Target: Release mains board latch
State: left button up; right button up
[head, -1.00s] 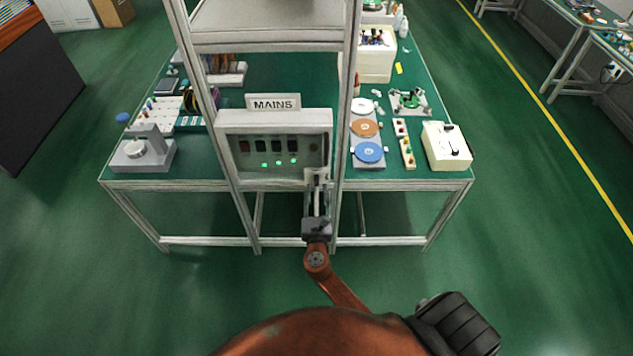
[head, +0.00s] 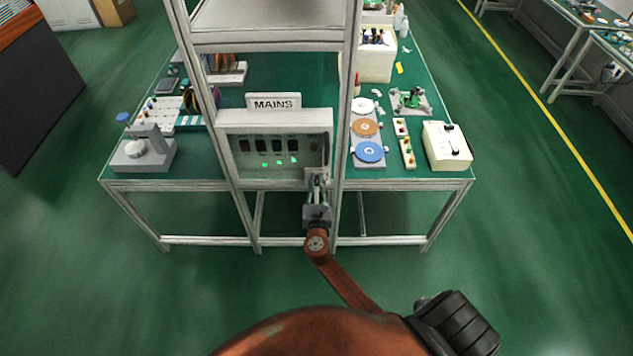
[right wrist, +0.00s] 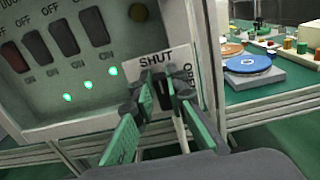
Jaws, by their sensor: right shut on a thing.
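The grey mains board (head: 228,147), under a white MAINS sign (head: 274,102), is fixed in the metal frame. It also shows in the right wrist view (right wrist: 45,103). My right gripper (head: 318,178) is at its lower right corner. In the right wrist view, my right gripper's green-padded fingers (right wrist: 158,92) close around the dark latch (right wrist: 165,97), which they mostly hide. A SHUT label (right wrist: 155,61) is just above the latch, and a second, turned label, partly hidden, is to its right. My left gripper is out of view.
The board has a row of switches (right wrist: 64,38) marked OFF above and ON below, with three lit green lamps (right wrist: 88,85). A frame post (head: 343,130) stands close right of the gripper. Discs (head: 368,152) and a cream box (head: 447,147) sit on the bench right of it.

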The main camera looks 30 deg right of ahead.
grip_shut()
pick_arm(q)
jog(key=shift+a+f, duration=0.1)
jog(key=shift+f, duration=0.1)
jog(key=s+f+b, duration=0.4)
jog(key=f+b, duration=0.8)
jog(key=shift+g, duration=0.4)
pick_arm(e)
jog(key=shift+s+d+f+m, duration=0.15)
jog(key=shift+d+f+m, duration=0.15)
jog(key=shift+m, duration=2.65)
jog(key=shift+s+d+f+m, duration=0.15)
jog(key=shift+f+m, duration=0.2)
jog(key=shift+m, duration=2.65)
jog(key=shift+s+d+f+m, duration=0.15)
jog(key=shift+d+f+m, duration=0.15)
jog(key=shift+m, duration=2.65)
jog(key=o, duration=0.6)
grip_release()
